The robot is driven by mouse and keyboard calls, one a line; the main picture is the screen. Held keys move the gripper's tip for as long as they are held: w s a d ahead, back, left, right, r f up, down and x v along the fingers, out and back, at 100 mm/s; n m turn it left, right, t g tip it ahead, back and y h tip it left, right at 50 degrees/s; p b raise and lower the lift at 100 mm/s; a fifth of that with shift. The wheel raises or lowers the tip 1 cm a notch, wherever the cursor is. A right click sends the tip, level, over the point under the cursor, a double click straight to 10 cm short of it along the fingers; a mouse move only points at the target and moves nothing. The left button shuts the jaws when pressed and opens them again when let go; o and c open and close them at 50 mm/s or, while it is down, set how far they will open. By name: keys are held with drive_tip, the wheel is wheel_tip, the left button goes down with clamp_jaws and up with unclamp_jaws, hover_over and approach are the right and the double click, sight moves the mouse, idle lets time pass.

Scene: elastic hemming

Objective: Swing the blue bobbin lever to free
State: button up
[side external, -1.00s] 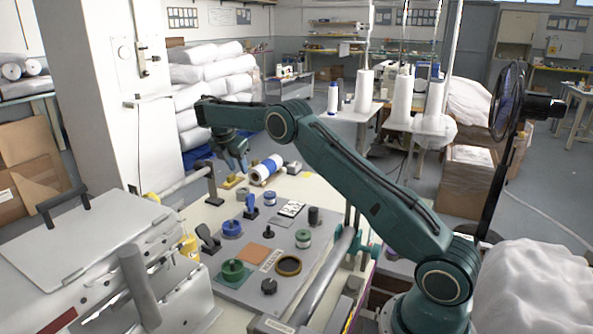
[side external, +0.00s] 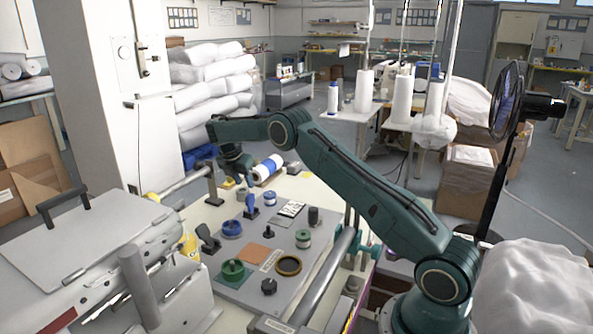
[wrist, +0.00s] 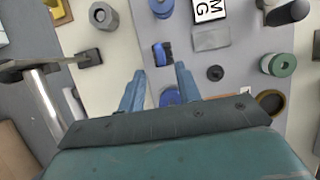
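The blue lever (side external: 250,203) stands up from its dark base on the grey panel. In the wrist view the lever (wrist: 163,53) is seen from above, just beyond my fingertips and between their lines. My gripper (wrist: 161,76) is open, its two blue fingers apart with nothing held between them. In the side view my gripper (side external: 246,182) hangs just above and behind the lever, and whether it touches cannot be told.
The grey panel (side external: 221,283) also carries a blue bobbin (side external: 232,229), a blue-and-white spool (side external: 270,199), a green spool (side external: 303,239), a brown ring (side external: 288,265) and a black knob (side external: 269,287). A metal rod (side external: 185,184) on a post lies to the left.

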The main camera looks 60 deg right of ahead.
sight(250, 194)
drive_tip(key=shift+x, duration=3.95)
drive_tip(key=shift+c, duration=0.4)
clamp_jaws()
